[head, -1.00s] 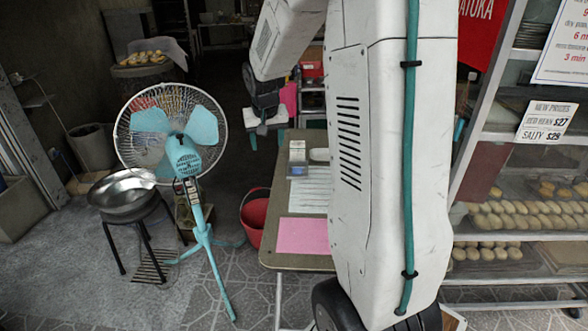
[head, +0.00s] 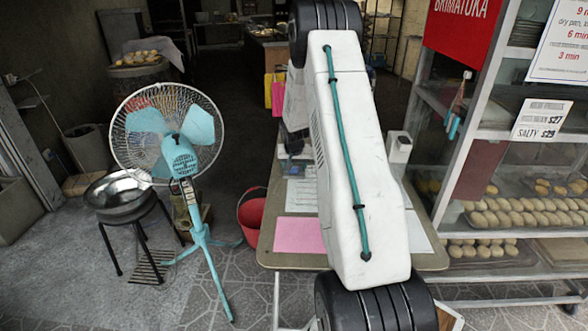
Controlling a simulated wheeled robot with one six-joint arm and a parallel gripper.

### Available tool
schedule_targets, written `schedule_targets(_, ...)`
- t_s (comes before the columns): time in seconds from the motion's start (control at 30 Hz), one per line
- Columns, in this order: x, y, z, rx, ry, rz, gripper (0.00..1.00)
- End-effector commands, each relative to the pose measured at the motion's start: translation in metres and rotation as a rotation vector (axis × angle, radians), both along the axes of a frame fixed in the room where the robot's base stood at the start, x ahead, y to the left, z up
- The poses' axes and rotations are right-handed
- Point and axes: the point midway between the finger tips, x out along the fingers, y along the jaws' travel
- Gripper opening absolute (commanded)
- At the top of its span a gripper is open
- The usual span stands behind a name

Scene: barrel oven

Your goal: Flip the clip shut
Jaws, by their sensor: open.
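My arm stands in front of the table (head: 268,252) and covers its middle. My gripper (head: 292,147) shows only in part as dark and pale pieces over the table's far left side, half behind my arm. It is open, and I see nothing held in it. I cannot make out the clip anywhere in the head view; it may be hidden behind my arm or too small to tell. Papers (head: 302,195) and a pink sheet (head: 299,235) lie on the table. A white box-shaped thing (head: 399,148) stands at its far right.
A teal fan (head: 180,160) and a metal bowl on a stool (head: 118,195) stand at the left. A red bucket (head: 252,215) is beside the table. A glass case with buns (head: 505,213) stands close on the right. Teal-handled things (head: 453,124) hang on its frame.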

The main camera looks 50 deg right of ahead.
Motion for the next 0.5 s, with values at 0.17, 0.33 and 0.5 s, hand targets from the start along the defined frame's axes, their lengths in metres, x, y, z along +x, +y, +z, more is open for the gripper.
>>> schedule_targets(0.17,0.0028,-0.0033,-0.0123,0.001,0.002,0.001,0.58)
schedule_targets(0.33,0.0032,-0.0036,-0.013,0.0,0.001,0.001,0.58)
schedule_targets(0.5,0.0032,-0.0036,-0.0128,0.0,0.001,0.001,0.36)
